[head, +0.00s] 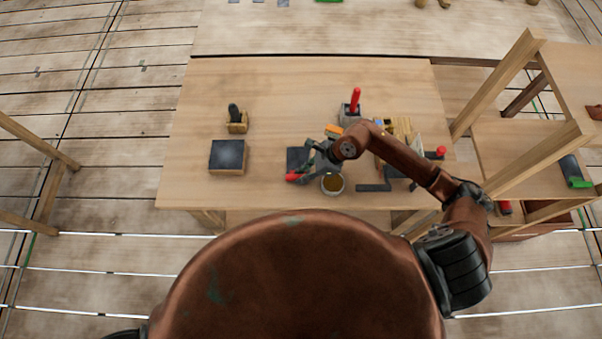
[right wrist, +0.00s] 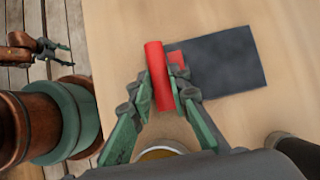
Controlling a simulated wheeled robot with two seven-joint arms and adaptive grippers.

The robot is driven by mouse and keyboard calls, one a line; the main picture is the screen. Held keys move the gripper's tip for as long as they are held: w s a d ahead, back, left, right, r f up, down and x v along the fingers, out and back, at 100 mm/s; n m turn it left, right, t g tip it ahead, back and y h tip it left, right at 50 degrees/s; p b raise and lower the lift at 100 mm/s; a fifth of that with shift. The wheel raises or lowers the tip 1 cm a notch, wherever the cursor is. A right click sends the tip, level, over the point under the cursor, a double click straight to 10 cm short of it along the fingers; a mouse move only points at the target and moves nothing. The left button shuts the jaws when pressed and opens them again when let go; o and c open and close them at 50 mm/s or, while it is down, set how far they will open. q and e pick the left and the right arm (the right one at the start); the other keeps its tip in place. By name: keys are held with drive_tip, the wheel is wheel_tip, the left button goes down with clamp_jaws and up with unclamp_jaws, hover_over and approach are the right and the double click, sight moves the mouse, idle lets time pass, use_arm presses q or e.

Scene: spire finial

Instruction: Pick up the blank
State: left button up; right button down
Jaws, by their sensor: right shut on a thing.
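The blank (right wrist: 158,75) appears to be the red cylinder between my right gripper's fingers in the right wrist view. My right gripper (right wrist: 160,88) is shut on it. In the head view the right gripper (head: 309,165) is low over the front middle of the table, and the red blank (head: 292,177) shows at its left. I cannot tell whether the blank touches the table. My left gripper (right wrist: 62,54) shows open and empty in the right wrist view.
On the table (head: 270,95), a round cup (head: 333,184) stands close to the right gripper. A dark-topped block (head: 228,156) and a small yellow holder (head: 237,123) are at left. A red-handled tool (head: 354,100) stands behind. A wooden shelf (head: 525,150) is at right.

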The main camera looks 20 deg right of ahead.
drive_tip(key=shift+r, duration=0.45)
drive_tip(key=s+d+r+b, duration=0.1)
drive_tip(key=s+d+r, duration=0.6)
drive_tip(key=s+r, duration=0.4)
drive_tip(key=shift+s+d+r, duration=0.2)
drive_tip(key=shift+s+r, duration=0.15)
drive_tip(key=shift+s, duration=0.05)
